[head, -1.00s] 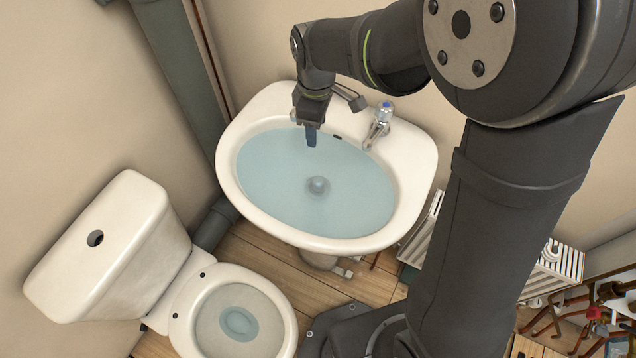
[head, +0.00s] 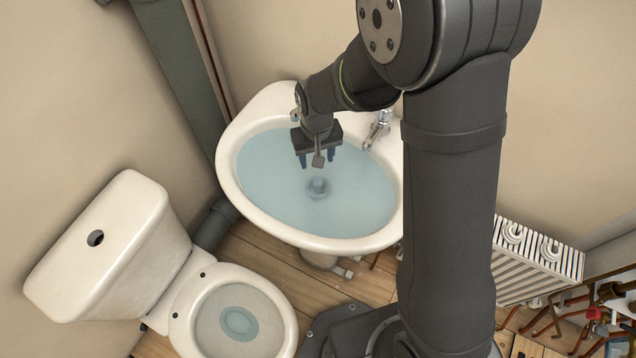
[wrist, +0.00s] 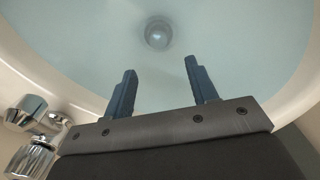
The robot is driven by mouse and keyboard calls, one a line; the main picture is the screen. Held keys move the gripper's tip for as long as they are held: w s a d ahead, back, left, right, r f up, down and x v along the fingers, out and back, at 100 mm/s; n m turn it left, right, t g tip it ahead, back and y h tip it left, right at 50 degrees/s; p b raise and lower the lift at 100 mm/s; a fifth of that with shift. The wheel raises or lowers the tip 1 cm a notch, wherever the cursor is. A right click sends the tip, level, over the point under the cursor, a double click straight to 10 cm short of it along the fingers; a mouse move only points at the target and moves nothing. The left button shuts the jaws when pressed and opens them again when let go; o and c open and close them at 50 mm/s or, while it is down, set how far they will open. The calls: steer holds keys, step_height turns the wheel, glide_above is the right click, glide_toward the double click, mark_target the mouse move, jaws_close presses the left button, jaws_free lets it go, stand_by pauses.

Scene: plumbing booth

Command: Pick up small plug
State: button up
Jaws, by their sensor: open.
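The small plug (head: 317,186) sits at the bottom of the water-filled sink (head: 229,185), near the middle of the basin. In the wrist view it shows as a round grey disc (wrist: 158,33) under the water, ahead of the fingertips. My gripper (head: 317,160) hangs over the basin, behind and above the plug in the head view. Its two blue fingers (wrist: 160,75) are apart with nothing between them. The plug lies beyond the fingers, roughly in line with the gap between them. How far the fingertips are from the water is hard to tell.
A chrome tap (head: 378,128) stands on the sink's back rim, and it shows at the left in the wrist view (wrist: 30,125). A toilet (head: 120,245) is at the left. A white radiator (head: 535,262) and copper pipes (head: 600,310) are at the right.

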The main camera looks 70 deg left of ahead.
mark_target(318, 180)
steer(key=f, duration=1.1)
steer(key=shift+w+f, duration=0.2)
steer(key=shift+f, duration=0.2)
jaws_close()
